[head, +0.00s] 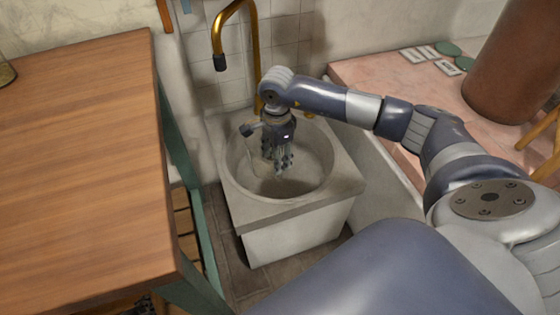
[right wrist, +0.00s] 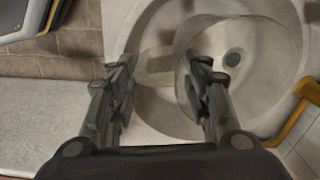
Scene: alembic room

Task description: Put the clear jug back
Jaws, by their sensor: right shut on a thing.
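The clear jug (right wrist: 235,75) is see-through and hard to make out. In the right wrist view its round body is over the basin, with a pale handle part reaching between my fingers. My right gripper (right wrist: 162,66) is shut on the jug at this handle part. In the head view the arm from the right ends in this gripper (head: 283,160), pointing down over the sink basin (head: 313,150). There the jug shows only as a faint outline beside and behind the fingers. I cannot tell whether it touches the basin. My left gripper is not in view.
A brass tap (head: 255,50) rises behind the basin, close to my right wrist. A wooden table (head: 80,160) stands at the left. A pink counter (head: 360,72) at the right back holds a large brown cylinder (head: 510,60), green discs and small cards.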

